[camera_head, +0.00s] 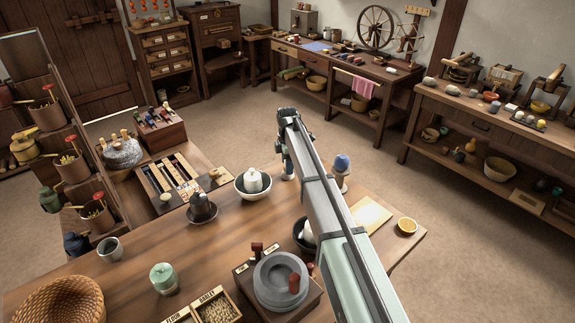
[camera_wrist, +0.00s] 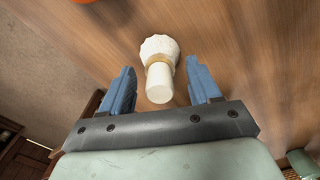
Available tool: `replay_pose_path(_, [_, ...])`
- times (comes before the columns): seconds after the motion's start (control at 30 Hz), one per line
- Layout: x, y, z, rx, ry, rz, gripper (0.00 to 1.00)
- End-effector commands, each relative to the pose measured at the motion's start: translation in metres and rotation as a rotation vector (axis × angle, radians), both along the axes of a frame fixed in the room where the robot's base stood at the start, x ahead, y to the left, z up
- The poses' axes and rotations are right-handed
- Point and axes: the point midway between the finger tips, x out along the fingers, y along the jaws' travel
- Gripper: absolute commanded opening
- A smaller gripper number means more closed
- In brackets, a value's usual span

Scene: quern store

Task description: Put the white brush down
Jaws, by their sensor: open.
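The white brush (camera_wrist: 159,52) shows in the wrist view, with pale bristles, a gold band and a cream handle. It is over or on the brown wooden table (camera_wrist: 235,60), its handle end toward my gripper. My gripper (camera_wrist: 162,72) is open, with one blue finger on each side of the brush and a visible gap on both sides. I cannot tell whether the brush stands, leans or lies. I cannot make out the brush there.
A white bowl (camera_head: 265,192) holding a white object is left of my gripper. A blue-topped object (camera_head: 342,162) stands to its right.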

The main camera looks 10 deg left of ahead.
Motion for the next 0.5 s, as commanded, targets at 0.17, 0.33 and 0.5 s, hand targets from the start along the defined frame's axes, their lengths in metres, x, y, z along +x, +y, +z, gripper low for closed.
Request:
replay_pose_path(0.17, [0.001,0.000,0.028,0.001,-0.002,0.000,0.62])
replay_pose_path(0.33, [0.000,0.000,0.061,0.001,-0.002,0.000,0.62])
replay_pose_path(0.5, [0.000,0.000,0.089,0.000,-0.001,0.000,0.62])
